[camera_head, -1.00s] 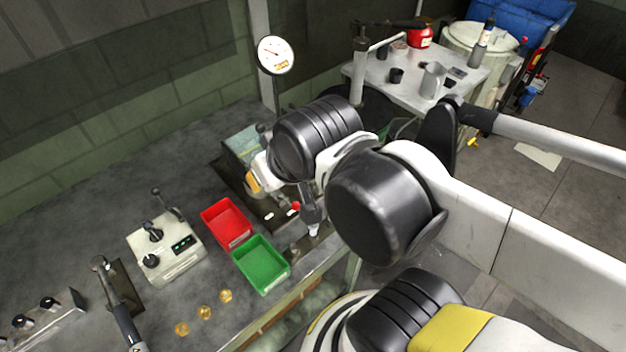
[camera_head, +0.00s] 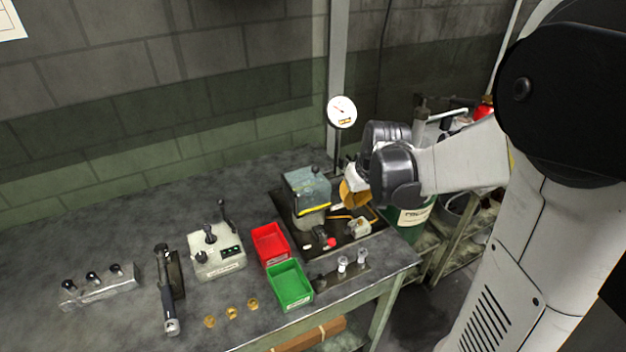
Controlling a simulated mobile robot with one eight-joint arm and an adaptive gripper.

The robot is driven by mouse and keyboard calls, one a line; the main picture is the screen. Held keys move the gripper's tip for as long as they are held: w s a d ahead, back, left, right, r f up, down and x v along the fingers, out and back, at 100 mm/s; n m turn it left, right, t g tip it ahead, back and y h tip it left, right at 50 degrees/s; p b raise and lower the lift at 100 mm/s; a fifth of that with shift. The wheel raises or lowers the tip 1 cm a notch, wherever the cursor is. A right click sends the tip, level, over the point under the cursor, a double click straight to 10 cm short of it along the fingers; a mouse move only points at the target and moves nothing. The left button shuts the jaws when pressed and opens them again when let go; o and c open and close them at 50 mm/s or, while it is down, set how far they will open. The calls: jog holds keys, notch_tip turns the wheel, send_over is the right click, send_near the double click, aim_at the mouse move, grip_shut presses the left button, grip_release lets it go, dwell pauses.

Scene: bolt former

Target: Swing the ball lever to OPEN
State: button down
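A small red ball (camera_head: 331,242) sits low at the front of the bolt former (camera_head: 307,190), on its dark base plate. A short dark arm (camera_head: 320,235) lies beside the ball; it looks like the ball lever, but its joint and any OPEN mark are too small to read. My gripper (camera_head: 352,193) is just right of the machine's block, above the base plate and behind the red ball. An orange-brown part shows at its end. Its fingertips are not clear, and I see no contact with the ball.
A red bin (camera_head: 269,244) and a green bin (camera_head: 289,286) stand left and front of the machine. A control box (camera_head: 216,252) with levers is further left. A dial gauge (camera_head: 341,112) rises behind. Two pale pegs (camera_head: 352,261) stand near the bench's right edge.

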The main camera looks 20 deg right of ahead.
aim_at(354, 226)
jog(key=shift+d+f, duration=0.2)
jog(key=shift+f, duration=0.05)
jog(key=b+x, duration=0.3)
jog(key=x, duration=0.7)
jog(key=shift+b, duration=0.35)
